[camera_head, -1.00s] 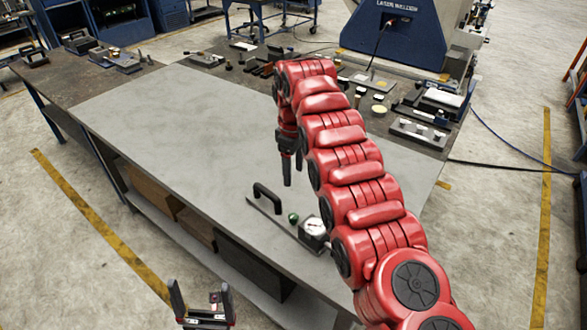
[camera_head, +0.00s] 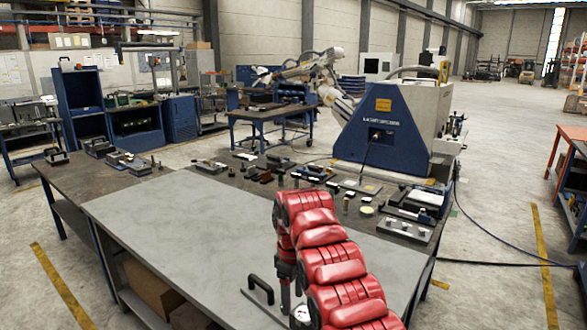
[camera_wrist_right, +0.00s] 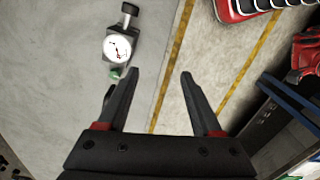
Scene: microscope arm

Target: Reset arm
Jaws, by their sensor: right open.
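My right arm reaches over the grey worktable (camera_head: 170,225) in the head view, and my right gripper (camera_head: 285,298) hangs pointing down, partly covered by the red arm. In the right wrist view my right gripper (camera_wrist_right: 159,74) is open, with nothing between its fingers. A device with a round white dial (camera_wrist_right: 117,48) and a green knob (camera_wrist_right: 115,73) lies beside the left finger. In the head view its black handle (camera_head: 261,287) shows left of the gripper, and its dial (camera_head: 301,314) is partly cut off by the arm and frame edge. My left gripper is out of view.
Small tools and plates (camera_head: 315,172) lie along the dark back part of the table. A blue and white machine (camera_head: 385,135) stands behind it. The left and middle of the grey top are clear. Yellow floor lines (camera_head: 62,285) run on both sides.

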